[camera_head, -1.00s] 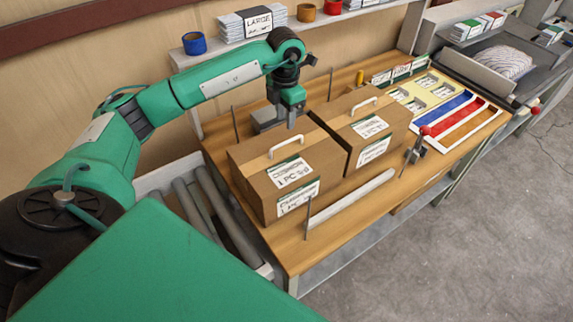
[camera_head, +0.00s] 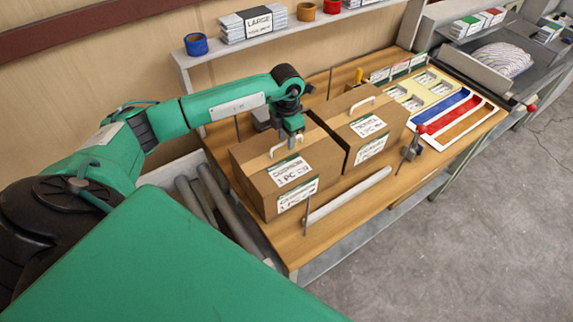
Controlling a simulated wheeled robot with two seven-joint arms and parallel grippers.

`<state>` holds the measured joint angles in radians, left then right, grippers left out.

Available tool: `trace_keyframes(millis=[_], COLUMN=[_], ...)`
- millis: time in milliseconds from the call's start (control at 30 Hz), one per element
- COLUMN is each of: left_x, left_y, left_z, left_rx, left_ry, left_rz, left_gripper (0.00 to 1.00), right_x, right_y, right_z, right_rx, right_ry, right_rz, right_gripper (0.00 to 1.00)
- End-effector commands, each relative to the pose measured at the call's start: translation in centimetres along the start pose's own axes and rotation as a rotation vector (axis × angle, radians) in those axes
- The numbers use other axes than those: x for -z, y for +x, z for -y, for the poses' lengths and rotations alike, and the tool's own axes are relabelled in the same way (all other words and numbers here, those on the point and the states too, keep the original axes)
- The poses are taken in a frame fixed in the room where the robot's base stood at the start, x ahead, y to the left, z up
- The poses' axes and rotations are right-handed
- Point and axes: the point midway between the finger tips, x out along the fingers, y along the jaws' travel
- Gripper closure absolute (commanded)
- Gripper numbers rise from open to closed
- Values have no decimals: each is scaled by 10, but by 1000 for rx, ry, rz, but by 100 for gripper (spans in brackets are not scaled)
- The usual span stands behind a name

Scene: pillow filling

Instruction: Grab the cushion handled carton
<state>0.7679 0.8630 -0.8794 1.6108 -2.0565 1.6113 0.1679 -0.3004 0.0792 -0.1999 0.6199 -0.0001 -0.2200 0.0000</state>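Two brown cartons with white top handles stand side by side on the wooden table. The front-left carton (camera_head: 258,178) has a white handle (camera_head: 280,147) and labels reading "1 PC"; its first label word is too small to read surely. The other carton (camera_head: 345,122) stands behind and to the right, with its own handle (camera_head: 361,104). My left gripper (camera_head: 294,136) points down right at the far end of the front-left carton's handle. Its fingers are too small to tell whether they are open or touch the handle. My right gripper is out of view.
The wooden table (camera_head: 283,244) has a metal rail (camera_head: 348,195) in front of the cartons and thin upright posts. A clamp-like post (camera_head: 411,147) stands at the right. A roller conveyor (camera_head: 222,205) lies left. A shelf (camera_head: 190,60) with cups and stacks runs behind.

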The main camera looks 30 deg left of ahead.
Motion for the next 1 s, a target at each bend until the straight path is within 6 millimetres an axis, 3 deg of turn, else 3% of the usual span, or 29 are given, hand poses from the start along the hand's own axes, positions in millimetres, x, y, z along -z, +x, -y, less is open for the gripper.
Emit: trace_keyframes(millis=[33, 167, 1000], left_x=[0, 0, 0], left_y=[0, 0, -1], left_z=[0, 0, 0], left_rx=[0, 0, -1], left_ry=[0, 0, 0], left_rz=[0, 0, 1], left_gripper=[75, 100, 100], right_x=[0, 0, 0], right_y=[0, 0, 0], right_z=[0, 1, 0], right_rx=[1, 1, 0], right_ry=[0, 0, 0], right_rz=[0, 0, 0], right_gripper=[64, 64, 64])
